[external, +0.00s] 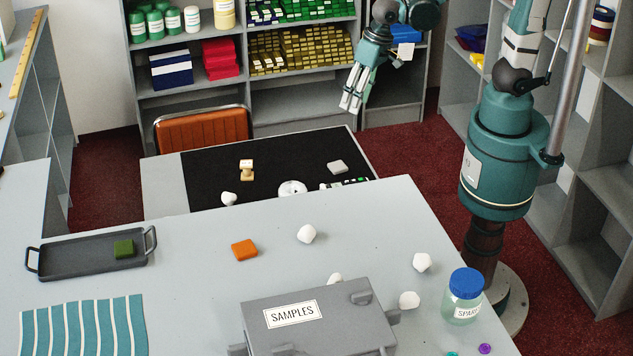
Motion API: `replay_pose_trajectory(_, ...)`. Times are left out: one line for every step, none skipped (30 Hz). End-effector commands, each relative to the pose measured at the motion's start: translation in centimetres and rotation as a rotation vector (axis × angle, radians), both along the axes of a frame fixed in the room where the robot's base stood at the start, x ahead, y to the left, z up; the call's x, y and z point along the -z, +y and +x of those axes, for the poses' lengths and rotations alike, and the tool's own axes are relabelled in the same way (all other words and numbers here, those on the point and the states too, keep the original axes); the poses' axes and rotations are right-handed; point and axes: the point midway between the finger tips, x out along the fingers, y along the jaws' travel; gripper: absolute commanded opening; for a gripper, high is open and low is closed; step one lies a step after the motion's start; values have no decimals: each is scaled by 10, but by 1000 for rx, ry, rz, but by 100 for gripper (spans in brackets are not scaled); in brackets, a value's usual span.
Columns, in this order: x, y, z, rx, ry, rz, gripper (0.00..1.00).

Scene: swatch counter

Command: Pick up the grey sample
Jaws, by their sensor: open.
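A small light grey block (338,167), which looks like the grey sample, lies flat on the black surface of the lower table behind the counter. My gripper (350,104) hangs in the air above and beyond the far edge of that table, fingers pointing down. It is open, with nothing seen between the fingers, and it is apart from the grey block. An orange sample (244,250) lies on the counter. A green sample (124,248) lies in a dark tray (60,264) at the left.
A grey box labelled SAMPLES (345,318) stands at the counter's front. Several white lumps (307,234) lie around, and a blue-lidded jar (465,284) stands at right. A wooden stamp-like piece (246,169) and white ring (292,188) share the black surface. An orange chair (203,129) stands behind.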

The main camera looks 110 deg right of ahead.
Motion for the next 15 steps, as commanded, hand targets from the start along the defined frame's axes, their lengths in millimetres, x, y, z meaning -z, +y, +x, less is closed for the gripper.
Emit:
replay_pose_trajectory(11,-3,5,27,11,7,51)
replay_pose_trajectory(16,-4,6,42,19,11,51)
replay_pose_trajectory(22,-6,9,66,28,17,51)
replay_pose_trajectory(27,-8,11,82,34,21,51)
replay_pose_trajectory(33,-9,13,99,43,25,51)
replay_pose_trajectory(40,-11,14,122,52,30,51)
replay_pose_trajectory(45,-13,17,139,58,34,51)
replay_pose_trajectory(50,-14,18,156,66,38,51)
replay_pose_trajectory(58,-16,20,178,76,43,51)
replay_pose_trajectory(63,-18,22,196,83,46,51)
replay_pose_trajectory(68,-19,23,212,90,49,51)
replay_pose_trajectory(76,-21,25,236,100,55,51)
replay_pose_trajectory(81,-22,26,252,107,57,51)
replay_pose_trajectory(87,-24,28,270,114,61,51)
replay_pose_trajectory(94,-26,30,292,124,65,51)
